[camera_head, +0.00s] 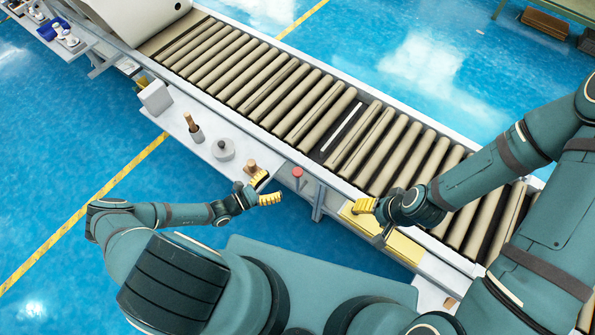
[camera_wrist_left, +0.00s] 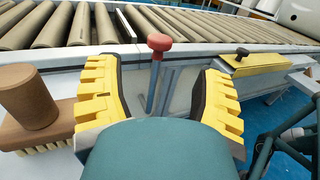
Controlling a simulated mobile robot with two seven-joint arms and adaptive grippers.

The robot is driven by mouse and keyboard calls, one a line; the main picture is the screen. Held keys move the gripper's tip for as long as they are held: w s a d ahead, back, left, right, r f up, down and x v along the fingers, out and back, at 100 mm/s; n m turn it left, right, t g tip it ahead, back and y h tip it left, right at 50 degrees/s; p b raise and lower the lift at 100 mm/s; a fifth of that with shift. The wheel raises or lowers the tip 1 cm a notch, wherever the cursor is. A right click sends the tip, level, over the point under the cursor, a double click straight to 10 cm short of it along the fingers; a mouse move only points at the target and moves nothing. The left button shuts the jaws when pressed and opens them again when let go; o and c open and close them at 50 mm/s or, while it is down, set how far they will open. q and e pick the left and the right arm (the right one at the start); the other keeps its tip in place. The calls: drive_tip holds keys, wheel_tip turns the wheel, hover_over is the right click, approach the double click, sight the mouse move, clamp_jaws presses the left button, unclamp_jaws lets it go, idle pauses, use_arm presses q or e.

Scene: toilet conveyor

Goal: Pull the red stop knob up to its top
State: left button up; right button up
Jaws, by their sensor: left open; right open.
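The red stop knob (camera_head: 297,172) sits on a thin stem at the near side of the conveyor in the head view. In the left wrist view the red knob (camera_wrist_left: 159,42) stands upright on its grey stem, ahead of and between my open yellow fingers. My left gripper (camera_head: 267,188) is open and just left of the knob, apart from it; it also shows in the left wrist view (camera_wrist_left: 160,95). My right gripper (camera_head: 375,212) is open and empty to the right, beside the conveyor's yellow panel.
The roller conveyor (camera_head: 270,85) runs diagonally behind the knob. A side shelf (camera_head: 180,112) holds a brush with a wooden handle (camera_head: 193,127), a grey round object (camera_head: 223,149) and a brown wooden-handled brush (camera_wrist_left: 30,98) close to my left gripper. The blue floor left of the shelf is open.

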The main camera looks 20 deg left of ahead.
sight(298, 171)
use_arm(q)
drive_tip(key=b+x, duration=0.1)
drive_tip(key=x, duration=0.9)
drive_tip(key=shift+d, duration=0.1)
